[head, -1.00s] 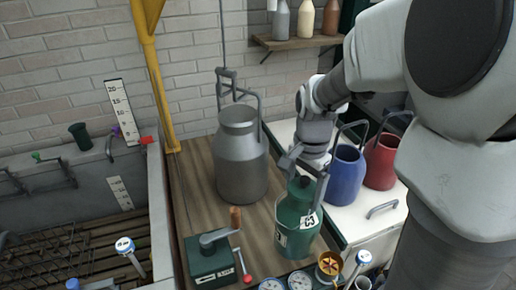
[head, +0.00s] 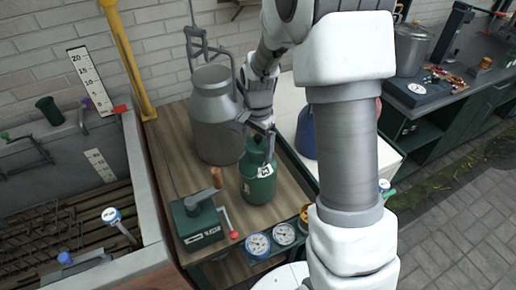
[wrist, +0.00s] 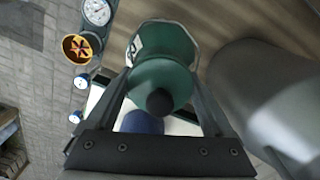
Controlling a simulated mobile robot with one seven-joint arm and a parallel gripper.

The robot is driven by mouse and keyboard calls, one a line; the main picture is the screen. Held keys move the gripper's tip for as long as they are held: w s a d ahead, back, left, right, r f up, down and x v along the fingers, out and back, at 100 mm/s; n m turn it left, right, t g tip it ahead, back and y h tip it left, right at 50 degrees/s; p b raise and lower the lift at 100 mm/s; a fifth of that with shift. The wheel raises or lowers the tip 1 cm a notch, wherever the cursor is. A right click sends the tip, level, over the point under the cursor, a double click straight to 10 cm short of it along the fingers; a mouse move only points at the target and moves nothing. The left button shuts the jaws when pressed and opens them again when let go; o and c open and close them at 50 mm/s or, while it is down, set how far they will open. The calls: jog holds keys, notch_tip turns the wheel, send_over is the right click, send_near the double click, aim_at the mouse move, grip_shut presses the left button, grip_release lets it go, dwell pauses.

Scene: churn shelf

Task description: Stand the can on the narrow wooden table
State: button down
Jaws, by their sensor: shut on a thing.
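The can is a small green can with a dark knob and a pale label (head: 258,182). It is upright over the narrow wooden table (head: 172,150), right of its middle. My gripper (head: 262,138) comes from above and is shut on the can near its top. In the wrist view the can (wrist: 165,62) sits between my two fingers (wrist: 160,100), its knob towards the camera. I cannot tell whether its base touches the wood.
A tall grey churn (head: 214,120) stands close behind and left of the can. A green crank box (head: 197,222) stands at the table's front left. Gauges (head: 258,244) line the front edge. A blue can (head: 306,132) stands on the white surface to the right.

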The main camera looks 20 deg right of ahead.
jog(key=shift+f, duration=0.6)
jog(key=shift+f, duration=0.2)
grip_release()
